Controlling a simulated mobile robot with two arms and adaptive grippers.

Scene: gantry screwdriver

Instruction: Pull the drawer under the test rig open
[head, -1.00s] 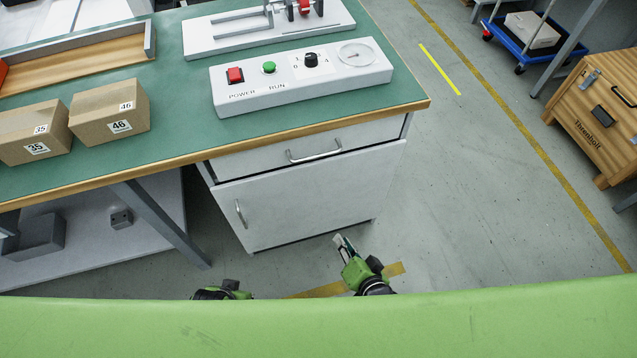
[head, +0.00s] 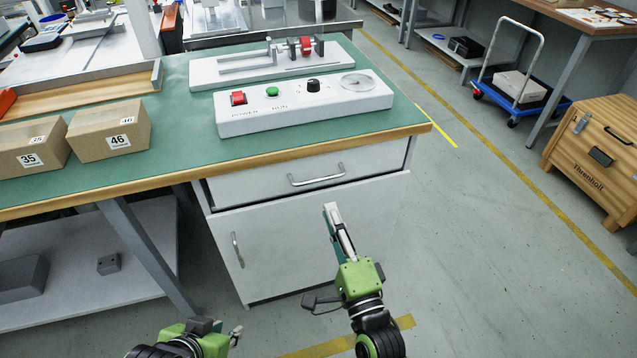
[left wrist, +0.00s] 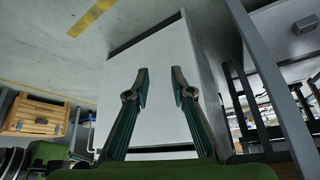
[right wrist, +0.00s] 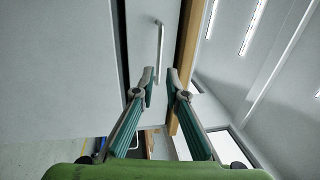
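The drawer (head: 260,182) is shut under the test rig (head: 262,62), with a silver bar handle (head: 316,177) on its white front. My right gripper (head: 331,210) points up in front of the cabinet, just below the handle in the head view. In the right wrist view its fingertips (right wrist: 160,72) are apart, with nothing between them, and the handle (right wrist: 159,50) shows beyond them. My left gripper (head: 236,334) is low at the bottom of the head view. In the left wrist view its fingers (left wrist: 160,75) are apart and empty, facing a pale cabinet panel.
A cabinet door (head: 285,235) with its own handle (head: 237,249) is below the drawer. The green bench top (head: 180,95) overhangs it and carries a control box (head: 300,107) and cartons (head: 108,130). Floor to the right is clear up to a wooden crate (head: 595,150).

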